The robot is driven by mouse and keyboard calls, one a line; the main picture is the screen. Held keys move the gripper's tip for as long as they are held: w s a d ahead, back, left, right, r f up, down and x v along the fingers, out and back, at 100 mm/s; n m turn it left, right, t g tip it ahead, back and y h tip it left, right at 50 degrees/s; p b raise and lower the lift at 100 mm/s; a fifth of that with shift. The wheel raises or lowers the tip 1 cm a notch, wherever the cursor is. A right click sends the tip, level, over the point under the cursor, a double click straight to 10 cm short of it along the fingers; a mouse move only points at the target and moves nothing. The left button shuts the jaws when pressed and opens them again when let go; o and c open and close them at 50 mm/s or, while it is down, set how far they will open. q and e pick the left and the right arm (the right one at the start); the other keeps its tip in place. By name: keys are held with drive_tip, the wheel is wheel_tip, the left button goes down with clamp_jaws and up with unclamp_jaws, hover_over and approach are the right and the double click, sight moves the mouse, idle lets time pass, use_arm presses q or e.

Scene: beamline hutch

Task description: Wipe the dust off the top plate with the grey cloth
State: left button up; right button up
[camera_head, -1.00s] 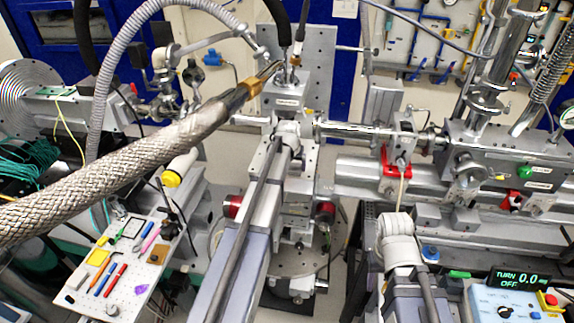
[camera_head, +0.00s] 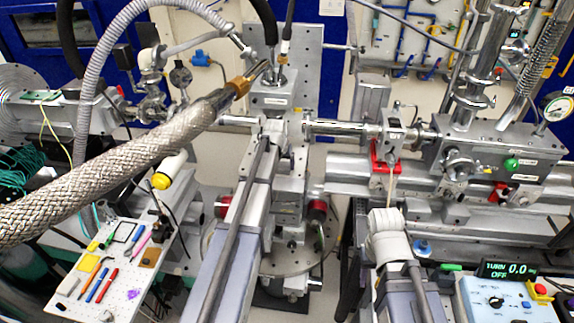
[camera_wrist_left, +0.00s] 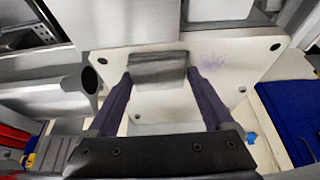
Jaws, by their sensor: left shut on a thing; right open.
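In the left wrist view, my left gripper (camera_wrist_left: 158,88) is shut on the grey cloth (camera_wrist_left: 158,68), a folded dark-grey pad between its two dark fingers. The cloth lies over the pale top plate (camera_wrist_left: 210,95), which has bolt holes near its corners. Whether it presses on the plate I cannot tell. A faint purplish dust patch (camera_wrist_left: 240,57) shows on the plate to the right of the cloth. In the head view, my left arm reaches up the middle and hides its fingertips. My right gripper (camera_head: 388,218) is at the right arm's end, empty, its fingers hard to make out.
A braided hose (camera_head: 110,180) crosses the left of the head view. A perforated tool board (camera_head: 125,290) stands lower left. A steel beam pipe (camera_head: 335,130) and chamber (camera_head: 480,150) lie right of my left arm. A control box (camera_head: 510,300) is lower right.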

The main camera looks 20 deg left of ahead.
use_arm(q)
drive_tip(key=shift+s+a, duration=0.15)
drive_tip(key=shift+a, duration=0.8)
drive_tip(key=shift+s+a, duration=0.25)
drive_tip(key=shift+a, duration=0.7)
drive_tip(key=shift+s+a, duration=0.2)
drive_tip(key=shift+a, duration=0.75)
drive_tip(key=shift+s+a, duration=0.2)
drive_tip(key=shift+a, duration=0.85)
drive_tip(key=shift+s+a, duration=0.2)
drive_tip(key=shift+a, duration=0.8)
drive_tip(key=shift+r, duration=0.15)
wheel_tip(320, 180, up, 6)
drive_tip(key=p, duration=0.6)
drive_tip(key=shift+d, duration=0.15)
